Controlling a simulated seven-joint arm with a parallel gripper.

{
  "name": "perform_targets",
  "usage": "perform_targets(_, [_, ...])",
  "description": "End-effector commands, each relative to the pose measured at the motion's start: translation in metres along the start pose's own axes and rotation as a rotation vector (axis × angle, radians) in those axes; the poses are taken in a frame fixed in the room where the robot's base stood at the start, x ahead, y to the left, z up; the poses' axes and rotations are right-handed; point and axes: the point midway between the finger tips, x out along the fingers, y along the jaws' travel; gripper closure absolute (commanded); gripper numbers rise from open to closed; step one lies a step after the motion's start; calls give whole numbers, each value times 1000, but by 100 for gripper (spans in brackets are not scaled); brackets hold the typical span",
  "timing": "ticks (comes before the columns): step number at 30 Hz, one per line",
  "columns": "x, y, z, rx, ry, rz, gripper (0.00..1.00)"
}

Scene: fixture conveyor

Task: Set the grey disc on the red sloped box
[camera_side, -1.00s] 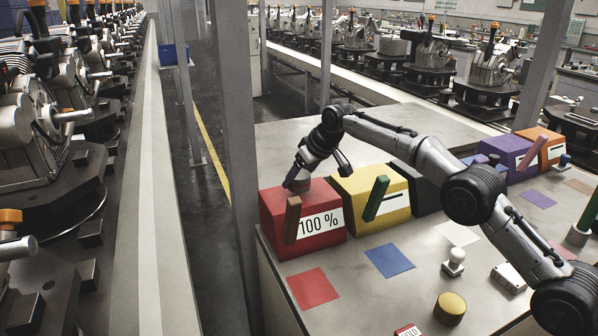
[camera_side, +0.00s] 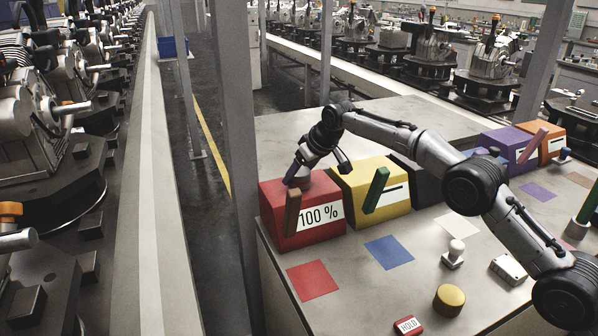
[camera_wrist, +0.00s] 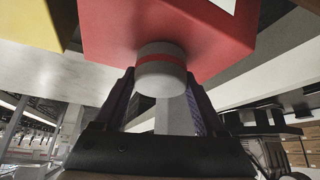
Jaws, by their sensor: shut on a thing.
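The red sloped box (camera_side: 275,215), labelled "100 %", stands at the near left end of the row of boxes. My gripper (camera_side: 297,181) is over its top face, shut on the grey disc (camera_side: 304,182). In the wrist view, the disc (camera_wrist: 160,78) is a short grey cylinder with a red band, between the two fingers of my gripper (camera_wrist: 160,82). One end of it is against or very close to the face of the red box (camera_wrist: 110,35); I cannot tell if they touch.
A brown bar (camera_side: 292,212) stands at the red box's front. The yellow box (camera_side: 345,185) with a green bar is just right of it. A red mat (camera_side: 312,280), blue mat (camera_side: 389,251), white knob (camera_side: 454,255) and yellow cylinder (camera_side: 449,300) lie in front.

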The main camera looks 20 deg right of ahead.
Motion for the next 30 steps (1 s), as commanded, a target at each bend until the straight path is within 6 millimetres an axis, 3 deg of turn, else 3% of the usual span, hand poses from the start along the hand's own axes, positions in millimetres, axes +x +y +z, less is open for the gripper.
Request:
perform_targets(16, [4,0,2,0,5,0,100])
perform_targets(17, [4,0,2,0,5,0,22])
perform_targets(18, [4,0,2,0,5,0,15])
perform_targets(21, [5,0,2,0,4,0,0])
perform_targets(30, [4,0,4,0,-1,0,0])
